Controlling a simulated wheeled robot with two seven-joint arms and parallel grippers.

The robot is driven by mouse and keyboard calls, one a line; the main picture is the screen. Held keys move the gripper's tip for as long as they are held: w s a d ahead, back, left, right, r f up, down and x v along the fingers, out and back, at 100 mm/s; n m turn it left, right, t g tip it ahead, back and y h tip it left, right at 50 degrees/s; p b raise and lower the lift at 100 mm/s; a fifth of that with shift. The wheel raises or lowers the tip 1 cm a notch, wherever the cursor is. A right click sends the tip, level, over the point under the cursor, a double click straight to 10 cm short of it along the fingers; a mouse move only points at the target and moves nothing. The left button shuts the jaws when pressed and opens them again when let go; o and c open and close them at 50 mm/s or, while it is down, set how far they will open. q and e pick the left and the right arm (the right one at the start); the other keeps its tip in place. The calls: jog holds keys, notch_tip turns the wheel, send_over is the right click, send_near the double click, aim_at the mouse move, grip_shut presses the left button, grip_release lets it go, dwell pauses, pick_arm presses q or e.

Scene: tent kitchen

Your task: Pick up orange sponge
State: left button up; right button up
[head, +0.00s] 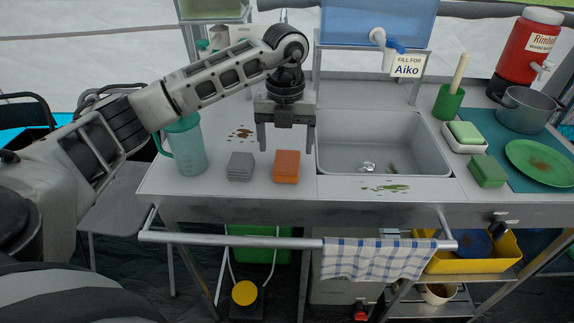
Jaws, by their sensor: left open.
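The orange sponge (286,167) lies on the grey counter, left of the sink and right of a grey sponge. My left gripper (286,148) points down above and slightly behind the orange sponge. Its two fingers are spread apart with nothing between them. The left finger hangs over the gap between the grey and orange sponges, and the right finger is near the sink's left edge. I cannot tell the exact height of the fingertips above the counter. My right gripper is not in the head view.
The grey sponge (240,166) sits close to the orange one. A teal pitcher (186,146) stands to the left. The sink (383,143) is on the right, with green sponges and a green plate (541,161) beyond it. A rail with a checked towel (372,260) runs along the front.

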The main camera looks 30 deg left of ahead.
aim_at(287, 160)
pick_arm(q)
jog(key=shift+d+f+p, duration=0.15)
jog(key=shift+f+p, duration=0.25)
jog(key=shift+f, duration=2.35)
jog(key=c, duration=1)
